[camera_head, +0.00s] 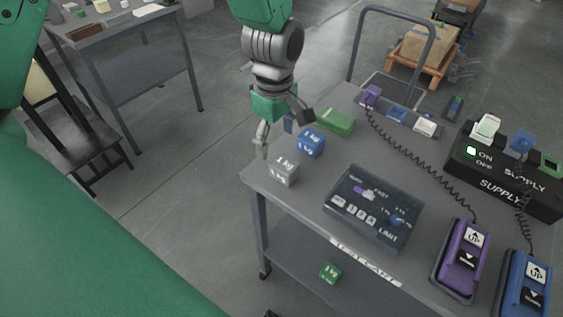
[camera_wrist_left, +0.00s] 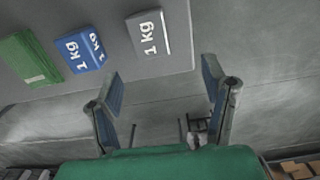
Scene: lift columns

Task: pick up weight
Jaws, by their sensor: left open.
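A grey 1 kg weight (camera_head: 284,172) sits at the near left corner of the cart top (camera_head: 313,185). A blue 1 kg weight (camera_head: 311,143) stands just behind it, and a longer green block (camera_head: 336,122) is further back. A small green 1 kg weight (camera_head: 330,273) is on the lower shelf. My left gripper (camera_head: 283,126) is open and empty beside the cart's left edge. In the left wrist view, the grey weight (camera_wrist_left: 148,33), blue weight (camera_wrist_left: 80,53) and green block (camera_wrist_left: 28,58) lie beyond the open fingers (camera_wrist_left: 165,88). My right gripper is out of view.
A dark limit panel (camera_head: 373,209), purple (camera_head: 460,258) and blue (camera_head: 524,284) up/down pendants with coiled cords, and a black supply box (camera_head: 504,174) crowd the cart's right part. A grey side table (camera_head: 125,45) stands back left.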

